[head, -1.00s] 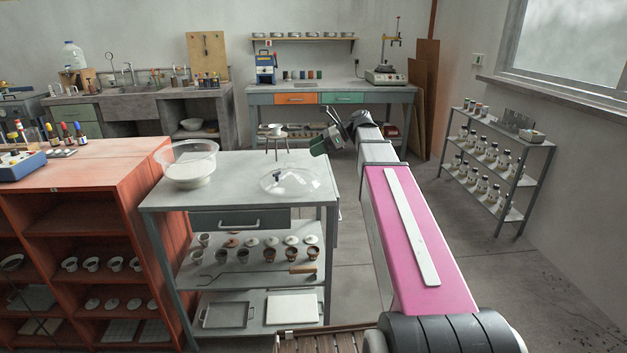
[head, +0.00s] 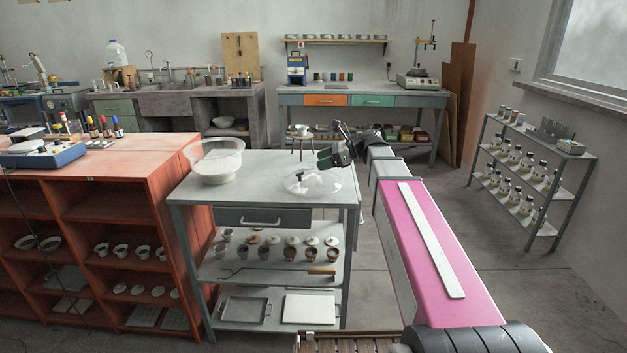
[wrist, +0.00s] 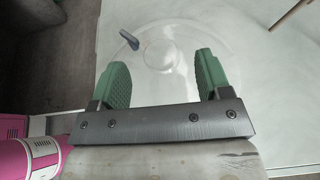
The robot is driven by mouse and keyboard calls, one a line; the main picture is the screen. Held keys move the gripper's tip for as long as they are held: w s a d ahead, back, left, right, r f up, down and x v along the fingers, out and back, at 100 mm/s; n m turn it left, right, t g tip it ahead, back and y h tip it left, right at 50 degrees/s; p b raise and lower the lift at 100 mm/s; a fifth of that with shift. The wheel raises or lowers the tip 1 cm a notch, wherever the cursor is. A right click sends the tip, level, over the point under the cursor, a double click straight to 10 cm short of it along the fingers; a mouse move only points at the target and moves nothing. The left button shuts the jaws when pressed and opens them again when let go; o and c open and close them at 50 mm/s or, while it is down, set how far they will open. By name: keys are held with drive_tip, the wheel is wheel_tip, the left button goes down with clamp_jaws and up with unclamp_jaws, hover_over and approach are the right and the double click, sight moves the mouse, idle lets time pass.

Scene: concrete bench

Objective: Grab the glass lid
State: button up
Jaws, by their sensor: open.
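The glass lid (head: 312,186) is a clear shallow dome lying on the grey steel worktable (head: 262,166), near its right end. In the wrist view the clear lid (wrist: 178,62) lies ahead of and below my fingers, with a small dark blue-grey piece at its left part that looks like its knob. My gripper (head: 330,158) is above the lid's far right side, tilted down toward it. In the wrist view my gripper (wrist: 160,62) has its two green fingers wide apart with nothing between them. The fingers appear apart from the lid, though the exact gap is unclear.
A large clear bowl (head: 217,160) with white contents stands at the table's left end. An orange shelf unit (head: 110,180) adjoins on the left. The tabletop between bowl and lid is clear.

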drive_tip(key=x, duration=0.3)
drive_tip(key=shift+r, duration=0.1)
clamp_jaws()
